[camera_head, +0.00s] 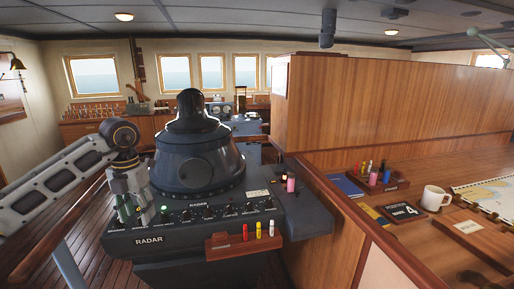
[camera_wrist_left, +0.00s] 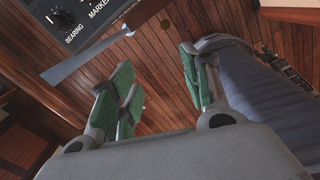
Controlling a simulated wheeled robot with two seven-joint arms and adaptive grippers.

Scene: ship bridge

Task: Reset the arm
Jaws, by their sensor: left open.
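My left arm comes in from the left in the head view. Its left gripper (camera_head: 136,214) points down in front of the left end of the radar console (camera_head: 222,232). In the left wrist view the left gripper (camera_wrist_left: 155,95) is open, its green finger pads wide apart with only wooden floor between them. The console's panel edge (camera_wrist_left: 75,25) shows at the upper left there, apart from the fingers. My right gripper is not in view.
A dark radar housing (camera_head: 197,160) stands on the console. A small wooden holder (camera_head: 240,246) with red, yellow and white markers sits at its front. A wooden desk at right holds a white mug (camera_head: 433,198), a marker rack (camera_head: 380,184) and a chart (camera_head: 490,192). A wooden partition (camera_head: 380,105) stands behind.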

